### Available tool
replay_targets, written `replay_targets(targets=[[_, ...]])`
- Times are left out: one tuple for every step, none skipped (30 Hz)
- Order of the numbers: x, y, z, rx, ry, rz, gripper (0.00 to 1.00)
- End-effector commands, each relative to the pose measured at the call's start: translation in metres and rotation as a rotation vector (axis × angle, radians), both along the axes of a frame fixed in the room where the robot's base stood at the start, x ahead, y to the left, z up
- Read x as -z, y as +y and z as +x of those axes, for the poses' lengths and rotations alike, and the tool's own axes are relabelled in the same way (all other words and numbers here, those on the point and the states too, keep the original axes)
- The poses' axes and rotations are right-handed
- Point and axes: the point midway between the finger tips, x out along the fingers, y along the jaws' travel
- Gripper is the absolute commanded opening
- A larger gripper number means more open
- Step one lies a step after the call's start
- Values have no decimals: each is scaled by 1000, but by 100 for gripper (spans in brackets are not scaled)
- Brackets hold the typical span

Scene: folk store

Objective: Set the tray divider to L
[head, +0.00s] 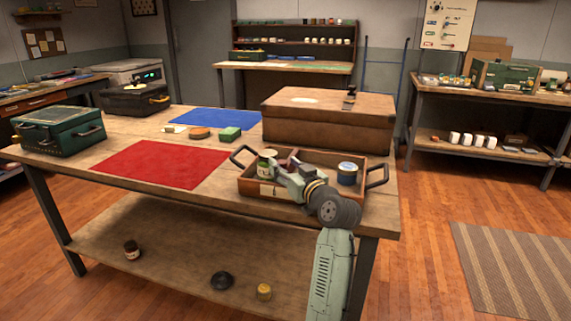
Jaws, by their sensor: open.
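The wooden tray (247,187) with black handles at both ends stands at the front right of the workbench. A jar with a pale label (266,164) stands in its left part and a round blue tin (347,173) in its right part. My gripper (284,171) is open, low over the middle of the tray and just right of the jar. The gripper and wrist cover most of the tray's middle. I cannot clearly make out the divider or any L mark, nor whether the gripper touches anything.
A large brown case (327,128) stands right behind the tray. A green toolbox (59,130) is at the far left. Small items lie on the lower shelf.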

Motion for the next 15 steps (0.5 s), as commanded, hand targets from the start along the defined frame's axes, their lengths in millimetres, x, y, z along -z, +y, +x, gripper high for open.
replay_targets(targets=[[0,1,2,0,0,0,45],[0,1,2,0,0,0,45],[0,2,2,0,0,0,45],[0,2,2,0,0,-1,45],[0,2,2,0,0,-1,45],[0,2,2,0,0,-1,45],[0,2,2,0,0,0,45],[0,2,2,0,0,0,45],[0,2,2,0,0,0,45],[0,2,2,0,0,0,43],[0,2,2,0,0,0,41],[0,2,2,0,0,0,38],[0,2,2,0,0,0,36],[0,2,2,0,0,0,34],[0,2,2,0,0,0,31]])
